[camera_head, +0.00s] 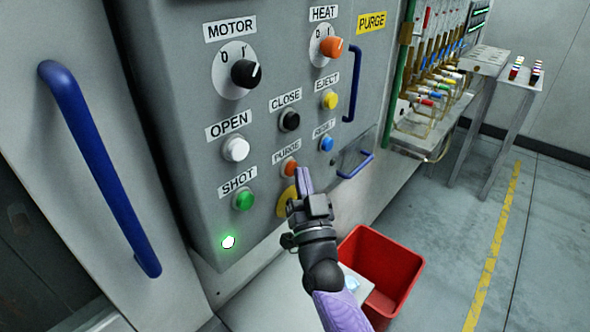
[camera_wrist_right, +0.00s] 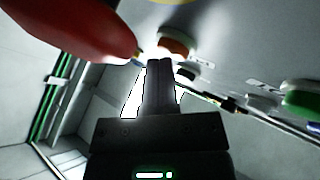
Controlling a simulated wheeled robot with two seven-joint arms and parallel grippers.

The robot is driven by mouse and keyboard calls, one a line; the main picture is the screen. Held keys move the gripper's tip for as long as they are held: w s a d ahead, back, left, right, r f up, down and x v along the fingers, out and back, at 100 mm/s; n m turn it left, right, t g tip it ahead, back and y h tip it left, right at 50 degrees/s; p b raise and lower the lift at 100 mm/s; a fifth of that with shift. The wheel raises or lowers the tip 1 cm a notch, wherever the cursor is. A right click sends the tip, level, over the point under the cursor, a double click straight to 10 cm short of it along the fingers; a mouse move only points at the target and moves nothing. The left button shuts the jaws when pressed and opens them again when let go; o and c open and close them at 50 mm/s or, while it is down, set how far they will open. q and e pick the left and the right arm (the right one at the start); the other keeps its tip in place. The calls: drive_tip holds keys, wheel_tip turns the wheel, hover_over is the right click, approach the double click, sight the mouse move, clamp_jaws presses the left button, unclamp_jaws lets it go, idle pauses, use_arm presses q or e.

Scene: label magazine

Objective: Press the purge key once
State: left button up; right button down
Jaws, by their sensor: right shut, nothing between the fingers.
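The purge key is a round orange button (camera_head: 289,169) under a white PURGE label (camera_head: 286,151) on the grey panel. My right gripper (camera_head: 304,173) is shut and empty, with its fingertips just right of the key in the head view. In the right wrist view, the closed fingertips (camera_wrist_right: 160,64) are just below an orange-red button (camera_wrist_right: 173,44), very near it. I cannot tell whether they touch it. My left gripper is not in view.
A green SHOT key (camera_head: 244,199), a blue key (camera_head: 326,144) and a yellow disc (camera_head: 285,203), partly hidden by my gripper, are close by. A large red rounded thing (camera_wrist_right: 65,35) is near the right wrist camera. A red bin (camera_head: 398,262) stands below.

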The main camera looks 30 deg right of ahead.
idle(0.5)
drive_tip(key=shift+s+d+p, duration=0.25)
drive_tip(key=shift+s+p, duration=0.2)
drive_tip(key=shift+s, duration=0.3)
drive_tip(key=s, duration=0.1)
drive_tip(key=s+d+p, duration=0.1)
drive_tip(key=s, duration=0.1)
drive_tip(key=s+d+p, duration=0.1)
drive_tip(key=shift+s, duration=0.3)
idle(0.4)
